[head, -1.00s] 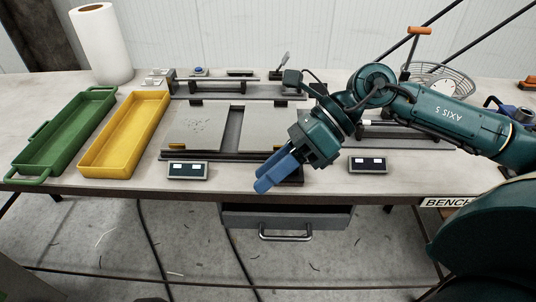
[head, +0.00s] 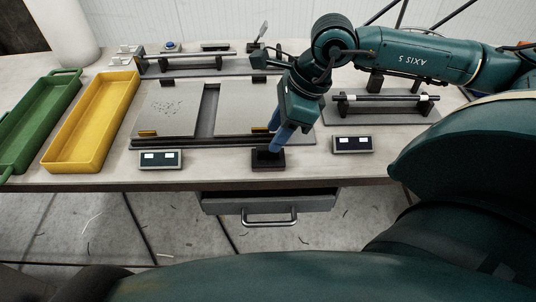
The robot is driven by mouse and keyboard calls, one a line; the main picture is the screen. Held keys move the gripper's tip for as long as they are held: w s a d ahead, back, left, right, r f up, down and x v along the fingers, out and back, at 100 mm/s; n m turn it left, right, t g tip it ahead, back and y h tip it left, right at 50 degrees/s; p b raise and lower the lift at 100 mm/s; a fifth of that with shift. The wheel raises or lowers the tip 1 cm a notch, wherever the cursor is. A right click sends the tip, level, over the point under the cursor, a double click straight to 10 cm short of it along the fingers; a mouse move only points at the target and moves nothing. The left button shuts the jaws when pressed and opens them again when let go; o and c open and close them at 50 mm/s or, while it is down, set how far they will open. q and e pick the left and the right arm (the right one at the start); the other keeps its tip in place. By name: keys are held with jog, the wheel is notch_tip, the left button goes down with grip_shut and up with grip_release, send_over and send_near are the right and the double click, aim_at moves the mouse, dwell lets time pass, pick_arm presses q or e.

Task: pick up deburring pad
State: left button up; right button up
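A small dark block (head: 268,162), which looks like the deburring pad, sits at the front edge of the bench, just in front of the flat plate fixture. My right gripper (head: 276,148) points down with its blue fingers at this block. The fingertips overlap the block's top in the picture. Whether they touch or grip it cannot be told, nor whether the fingers are open or shut. My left gripper is not in view.
A plate fixture (head: 168,110) with a central slot lies behind the block. Small display boxes stand left (head: 160,159) and right (head: 352,144) of it. A yellow tray (head: 62,158) and a green tray (head: 12,160) are at left. A rod on stands (head: 385,98) is at right.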

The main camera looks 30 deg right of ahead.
aim_at(268, 155)
jog(key=shift+p+x, duration=0.65)
jog(key=shift+x, duration=2.05)
jog(key=shift+s+d, duration=0.1)
jog(key=shift+c, duration=0.6)
grip_shut()
